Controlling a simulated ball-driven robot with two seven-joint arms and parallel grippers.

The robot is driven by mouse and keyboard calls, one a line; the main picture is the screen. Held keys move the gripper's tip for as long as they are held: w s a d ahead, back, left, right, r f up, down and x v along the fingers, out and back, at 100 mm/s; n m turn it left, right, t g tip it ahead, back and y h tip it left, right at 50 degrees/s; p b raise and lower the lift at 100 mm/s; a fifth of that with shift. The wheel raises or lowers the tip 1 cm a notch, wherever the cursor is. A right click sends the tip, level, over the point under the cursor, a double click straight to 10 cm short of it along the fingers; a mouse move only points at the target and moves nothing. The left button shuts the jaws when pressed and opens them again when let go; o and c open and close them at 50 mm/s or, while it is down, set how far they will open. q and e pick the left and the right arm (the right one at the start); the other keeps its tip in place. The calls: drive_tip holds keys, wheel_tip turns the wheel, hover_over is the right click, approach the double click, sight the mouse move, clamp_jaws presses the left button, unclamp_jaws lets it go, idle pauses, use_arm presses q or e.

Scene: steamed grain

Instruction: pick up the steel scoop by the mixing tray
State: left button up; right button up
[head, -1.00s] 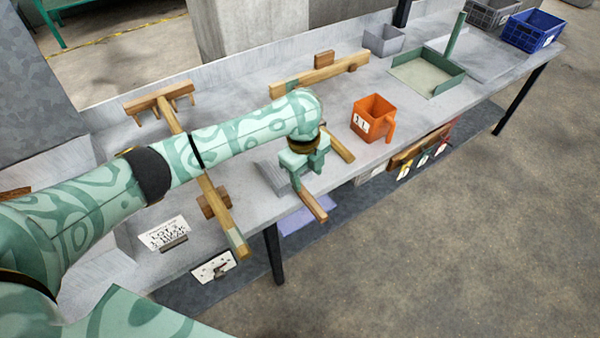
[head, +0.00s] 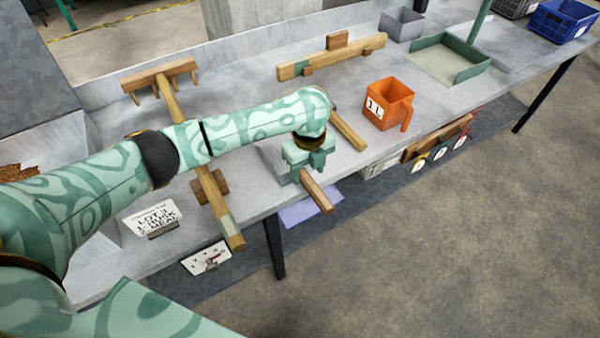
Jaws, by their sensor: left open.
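The steel scoop shows as a grey metal pan (head: 270,158) with a wooden handle (head: 319,195), lying at the table's front edge. Its handle sticks out past the edge. My left gripper (head: 307,172) points down over the scoop where the handle meets the pan. Its jaws are open, and they hide that part of the scoop. I cannot tell whether the fingers touch the handle. A shallow tray with green walls (head: 470,66), likely the mixing tray, stands farther back to the right. My right gripper is not in view.
A wooden rake (head: 215,190) lies left of the gripper, under my arm. A wooden stick (head: 348,130) and an orange measuring jug (head: 383,108) are to the right. A long wooden piece (head: 335,60) lies behind. Blue (head: 565,20) and grey bins stand far right.

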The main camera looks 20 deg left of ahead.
sight(307, 178)
use_arm(q)
wheel_tip(307, 178, down, 4)
drive_tip(key=shift+w+a+b, duration=0.1)
drive_tip(key=shift+b, duration=0.75)
drive_tip(key=shift+f, duration=0.1)
drive_tip(key=shift+r, duration=0.25)
clamp_jaws()
